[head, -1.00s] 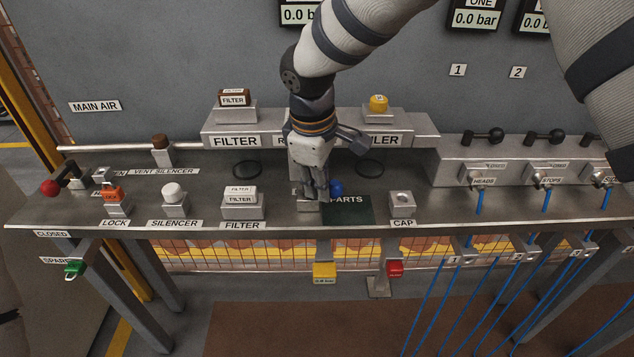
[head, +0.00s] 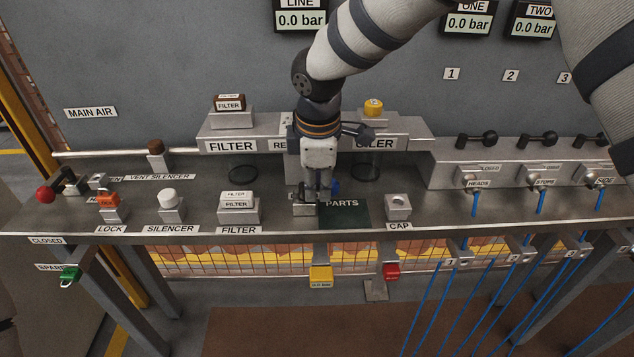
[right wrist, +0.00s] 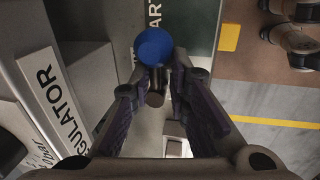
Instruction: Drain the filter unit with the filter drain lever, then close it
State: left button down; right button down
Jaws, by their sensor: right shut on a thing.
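My right gripper (head: 319,194) is shut over the front of the bench. In the right wrist view its fingers (right wrist: 157,90) close around a short grey stem (right wrist: 155,88) with a blue ball (right wrist: 154,46) at its end. I take this to be the lever. A small metal block (head: 305,209) sits just below the fingertips. The filter unit, with its FILTER plate (head: 231,146) and a dark round part (head: 243,173) below, is to the left. My left gripper is not in view.
The dark PARTS mat (head: 345,214) lies right of the fingers, with the CAP block (head: 398,206) beyond. A spare filter block (head: 239,205) and the white silencer (head: 168,199) stand left. The shelf with the REGULATOR label (right wrist: 55,100) is close behind the gripper.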

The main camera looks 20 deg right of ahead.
jog(key=shift+w+d+r, duration=0.1)
jog(key=shift+w+d, duration=0.1)
jog(key=c, duration=1.8)
grip_release()
jog(key=shift+c, duration=0.2)
jog(key=o, duration=0.5)
jog(key=shift+w+d, duration=0.1)
jog(key=r, duration=0.4)
jog(key=s+r, duration=0.1)
jog(key=r, duration=0.2)
jog(key=s+a+r, duration=0.1)
jog(key=r, duration=0.3)
jog(key=shift+s+r, duration=0.2)
jog(key=shift+r, duration=0.15)
